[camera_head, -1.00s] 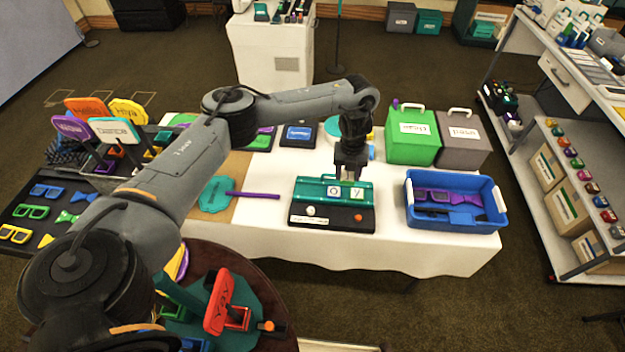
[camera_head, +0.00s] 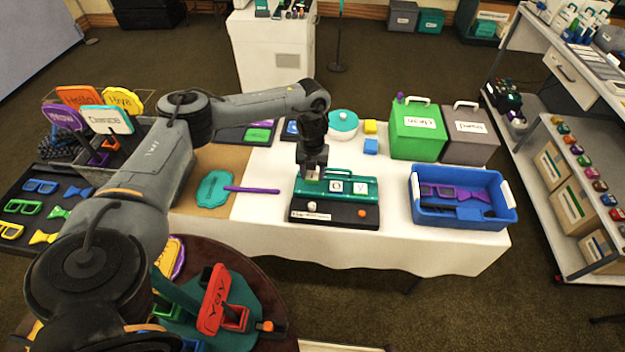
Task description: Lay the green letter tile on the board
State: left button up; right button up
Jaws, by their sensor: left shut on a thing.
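The board (camera_head: 335,215) is a black base with a teal tray part, on the white table. Two pale tiles lie on its teal part, one with an O (camera_head: 336,187) and one with what looks like a Y (camera_head: 361,188). My left gripper (camera_head: 311,176) points down over the left end of the teal part, left of the O tile. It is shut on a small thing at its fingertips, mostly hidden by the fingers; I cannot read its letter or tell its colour. I cannot tell whether it touches the board. My right gripper is not in view.
A blue bin (camera_head: 462,217) stands right of the board. A green box (camera_head: 417,130) and a grey box (camera_head: 468,133) stand behind it. A teal paddle with a purple handle (camera_head: 252,190) lies to the left. A blue block (camera_head: 371,146) sits behind the board.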

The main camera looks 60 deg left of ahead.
aim_at(312, 175)
pick_arm(q)
jog(key=shift+f+b, duration=0.4)
jog(key=shift+f, duration=1.45)
jog(key=shift+f, duration=0.1)
jog(key=o, duration=1)
notch_tip(312, 175, up, 11)
jog(key=p, duration=0.4)
jog(key=shift+f, duration=0.1)
jog(key=shift+r+p, duration=0.6)
jog(key=shift+r, duration=0.15)
